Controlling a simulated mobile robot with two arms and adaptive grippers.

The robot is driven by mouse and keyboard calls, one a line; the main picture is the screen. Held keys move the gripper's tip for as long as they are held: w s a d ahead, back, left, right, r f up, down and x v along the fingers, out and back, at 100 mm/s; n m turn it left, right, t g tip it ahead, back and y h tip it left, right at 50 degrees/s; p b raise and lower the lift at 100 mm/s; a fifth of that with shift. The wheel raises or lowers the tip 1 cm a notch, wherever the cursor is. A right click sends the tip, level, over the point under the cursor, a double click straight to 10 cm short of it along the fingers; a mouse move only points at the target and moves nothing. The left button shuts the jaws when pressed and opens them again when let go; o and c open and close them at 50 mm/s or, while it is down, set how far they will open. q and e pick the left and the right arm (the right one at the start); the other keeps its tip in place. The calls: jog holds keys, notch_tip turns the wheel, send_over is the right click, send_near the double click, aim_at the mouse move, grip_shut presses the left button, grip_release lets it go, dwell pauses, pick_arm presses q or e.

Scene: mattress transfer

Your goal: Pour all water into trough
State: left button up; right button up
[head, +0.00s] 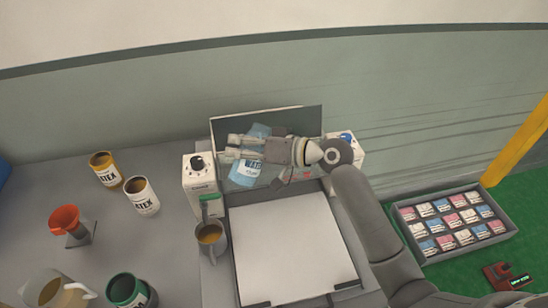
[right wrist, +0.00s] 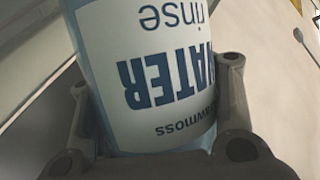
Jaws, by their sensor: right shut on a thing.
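A blue container with a white label (head: 243,173) is tilted over the long device between two white end boxes. In the right wrist view, its label (right wrist: 165,75) reads "WATER rinse" upside down, and the container sits between both fingers. My right gripper (head: 232,146) is shut on it, coming in from the right with its fingers pointing left. The trough seems to be the grey channel (head: 275,196) below the container, in front of an upright panel. My gripper and the container hide part of it. I cannot make out any water. My left gripper is not in view.
White boxes (head: 200,178) (head: 345,141) flank the device, with a white flat sheet (head: 290,240) in front. A brown-filled cup (head: 210,236) stands at its left. Paint cans (head: 142,196) and an orange funnel (head: 66,219) stand further left. A crate of small packs (head: 511,229) lies right.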

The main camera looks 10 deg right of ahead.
jog(key=shift+f+m+y+b, duration=0.3)
jog(key=shift+f+m+b, duration=0.15)
jog(key=shift+f+m, duration=0.2)
jog(key=shift+s+a+f+m+y, duration=0.15)
jog(key=shift+f+m+y, duration=0.15)
jog(key=shift+m, duration=0.25)
dwell(0.7)
jog(key=shift+r+m+y+p, duration=0.3)
jog(key=shift+r+m+p, duration=0.15)
jog(key=shift+m+p, duration=0.35)
dwell(0.6)
jog(key=shift+f+m+y, duration=0.3)
jog(key=shift+f+m, duration=0.25)
jog(key=shift+m, duration=0.25)
dwell(1.0)
jog(key=shift+w+d+r+m, duration=0.4)
jog(key=shift+r+m, duration=0.1)
jog(key=shift+m, duration=0.3)
dwell(1.7)
jog(key=shift+t, duration=0.4)
